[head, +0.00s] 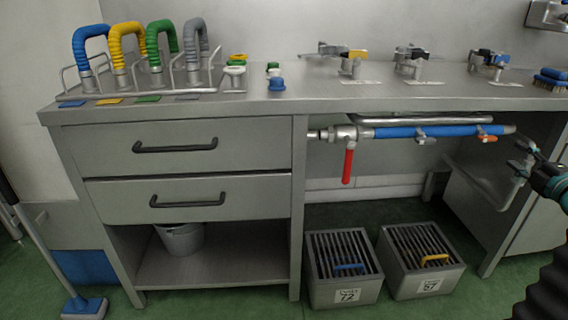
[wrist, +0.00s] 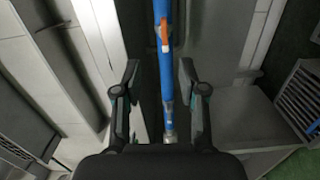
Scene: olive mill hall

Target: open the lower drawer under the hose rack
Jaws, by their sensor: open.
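The hose rack (head: 150,82) stands on the left of the steel counter, holding blue, yellow, green and grey hoses. Below it are two grey drawers, both shut. The lower drawer (head: 112,200) has a dark bar handle (head: 187,201); the upper drawer (head: 255,140) has a similar one. My gripper (wrist: 160,67) is open and empty in the wrist view, its two fingers apart with a blue pipe (wrist: 165,80) seen between them. In the head view only part of my gripper and arm shows at the right edge, far right of the drawers.
The blue pipe (head: 395,131) with a red-handled valve (head: 348,165) runs under the counter (head: 350,100). Two grated boxes (head: 320,262) stand on the green floor. A bucket (head: 181,239) sits on the shelf below the drawers. A blue-headed broom (head: 82,306) stands at left.

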